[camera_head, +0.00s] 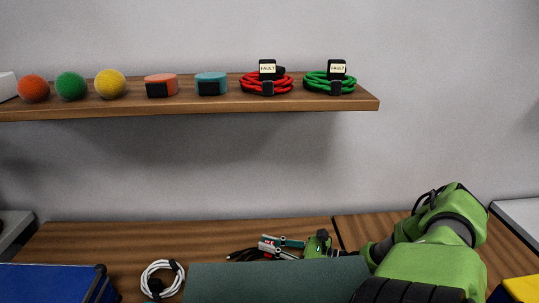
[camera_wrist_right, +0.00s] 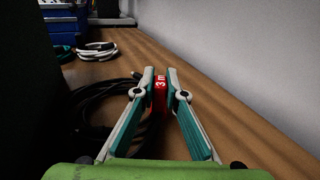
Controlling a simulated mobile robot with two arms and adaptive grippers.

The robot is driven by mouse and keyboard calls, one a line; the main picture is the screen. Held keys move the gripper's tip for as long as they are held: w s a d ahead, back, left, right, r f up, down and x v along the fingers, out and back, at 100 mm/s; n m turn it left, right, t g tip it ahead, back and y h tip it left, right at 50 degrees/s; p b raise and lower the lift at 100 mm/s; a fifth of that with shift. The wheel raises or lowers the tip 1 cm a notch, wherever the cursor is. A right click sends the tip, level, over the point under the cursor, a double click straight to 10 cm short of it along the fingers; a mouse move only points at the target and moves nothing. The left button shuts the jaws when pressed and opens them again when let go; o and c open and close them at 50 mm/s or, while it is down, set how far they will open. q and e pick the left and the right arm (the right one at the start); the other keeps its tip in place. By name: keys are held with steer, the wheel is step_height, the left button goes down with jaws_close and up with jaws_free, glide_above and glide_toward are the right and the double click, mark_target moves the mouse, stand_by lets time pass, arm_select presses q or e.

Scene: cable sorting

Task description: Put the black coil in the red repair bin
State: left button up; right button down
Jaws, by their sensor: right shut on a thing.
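The black coil (camera_wrist_right: 106,103) lies on the wooden table in the right wrist view, with a red "3m" tag (camera_wrist_right: 159,92) at its side. My right gripper (camera_wrist_right: 160,82) is shut on this tag, one finger on each side. In the head view the black coil (camera_head: 243,255) shows only in part, just left of my right gripper (camera_head: 268,244), near the table's back. I cannot tell whether the coil is lifted off the table. My left gripper is not in view. No red bin is visible.
A white coil (camera_head: 162,278) lies on the table to the left, beside a blue bin (camera_head: 45,284). A yellow bin (camera_head: 522,289) shows at the lower right. A shelf (camera_head: 200,107) above holds balls, small round cases and red and green coils with "FAULT" tags. A dark green shape hides the front middle.

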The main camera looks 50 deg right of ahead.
steer(key=shift+f, duration=0.15)
steer(key=c, duration=2.1)
jaws_free()
